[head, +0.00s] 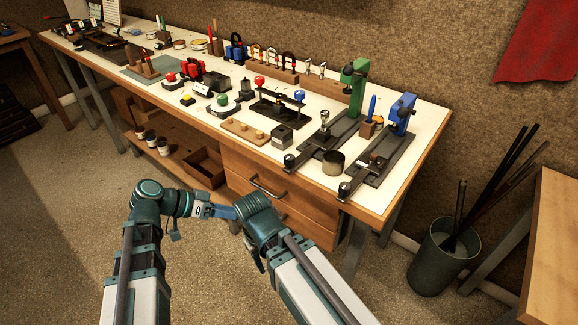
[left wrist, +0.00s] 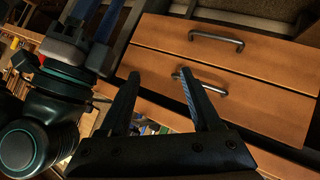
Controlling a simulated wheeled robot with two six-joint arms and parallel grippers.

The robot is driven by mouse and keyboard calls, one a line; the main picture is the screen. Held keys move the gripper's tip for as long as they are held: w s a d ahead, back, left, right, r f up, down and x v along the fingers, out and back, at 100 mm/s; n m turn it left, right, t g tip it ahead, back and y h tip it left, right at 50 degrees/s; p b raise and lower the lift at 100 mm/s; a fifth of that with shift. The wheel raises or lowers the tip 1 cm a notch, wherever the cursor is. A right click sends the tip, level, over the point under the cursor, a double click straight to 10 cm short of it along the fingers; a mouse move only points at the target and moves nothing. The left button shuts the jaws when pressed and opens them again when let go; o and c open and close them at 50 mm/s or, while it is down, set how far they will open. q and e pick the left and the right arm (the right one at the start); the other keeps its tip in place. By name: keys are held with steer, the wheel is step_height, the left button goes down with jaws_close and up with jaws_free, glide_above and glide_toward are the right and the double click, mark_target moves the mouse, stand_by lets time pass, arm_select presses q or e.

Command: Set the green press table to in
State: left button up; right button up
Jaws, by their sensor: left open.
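The green press (head: 355,85) stands at the right part of the bench in the head view. Its dark flat table (head: 340,128) lies in front of the green column, and a bar with a round knob (head: 289,159) reaches towards the bench's front edge. In the left wrist view my left gripper (left wrist: 159,76) is open and empty, with drawer fronts beyond it. In the head view both my arms meet low in front of the drawers, well short of the press; I cannot make out the right jaws there.
A similar blue press (head: 402,112) stands right of the green one, its knobbed bar at the bench edge. A brass cup (head: 333,162) stands between the bars. A dark block (head: 282,136) and wooden tray (head: 245,130) sit to the left. Drawers (head: 270,185) hang below.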

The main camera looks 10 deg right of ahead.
mark_target(289, 157)
arm_select(q)
step_height(289, 157, up, 12)
steer(key=w+d+m+h, duration=0.2)
steer(key=w+m+h, duration=0.1)
steer(key=m+h, duration=0.4)
steer(key=d, duration=1.4)
steer(key=shift+w, duration=0.35)
jaws_close()
